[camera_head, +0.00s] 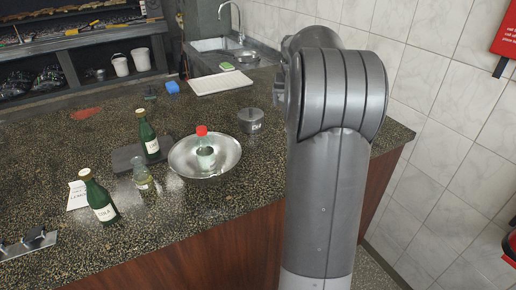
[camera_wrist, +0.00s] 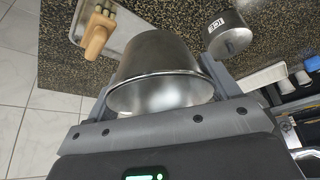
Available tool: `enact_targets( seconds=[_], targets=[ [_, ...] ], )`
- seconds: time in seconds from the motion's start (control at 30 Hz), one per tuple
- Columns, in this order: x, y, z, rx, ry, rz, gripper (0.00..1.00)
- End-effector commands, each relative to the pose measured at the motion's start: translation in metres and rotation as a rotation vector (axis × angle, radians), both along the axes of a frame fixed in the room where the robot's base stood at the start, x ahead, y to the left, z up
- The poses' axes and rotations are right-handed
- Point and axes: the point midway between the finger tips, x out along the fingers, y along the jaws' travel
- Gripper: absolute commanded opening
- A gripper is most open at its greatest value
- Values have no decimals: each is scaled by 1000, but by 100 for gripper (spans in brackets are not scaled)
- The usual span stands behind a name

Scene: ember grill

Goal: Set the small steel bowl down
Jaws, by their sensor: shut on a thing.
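The small steel bowl (camera_wrist: 165,65) fills the middle of the wrist view, its rim turned toward the camera and its shiny inside showing. My gripper (camera_wrist: 160,82) is shut on it, with one finger on each side. The bowl hangs in front of the dark speckled counter; I cannot tell whether it touches the counter. In the head view my arm covers the gripper, and the bowl is not visible there. The speckled counter (camera_head: 150,230) shows in the head view.
A labelled steel pot (camera_wrist: 230,38) stands right of the bowl; it also shows in the head view (camera_head: 250,123). A wooden-handled tool (camera_wrist: 97,36) lies left. A wide steel dish (camera_head: 180,165) holds a red-capped bottle. Green bottles (camera_head: 102,203) stand left. The counter's front is clear.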

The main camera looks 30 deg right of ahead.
Motion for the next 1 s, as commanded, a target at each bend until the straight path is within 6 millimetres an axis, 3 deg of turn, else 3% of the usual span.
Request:
enact_targets(
  seconds=[0.13, 0.37, 0.8, 1.0],
  targets=[
    [-1, -1, -37, 2, 6, -2, 57],
    [2, 1, -72, 1, 3, 0, 57],
    [70, 56, -127, 0, 3, 4, 57],
    [89, 71, -141, -1, 2, 1, 57]
  ],
)
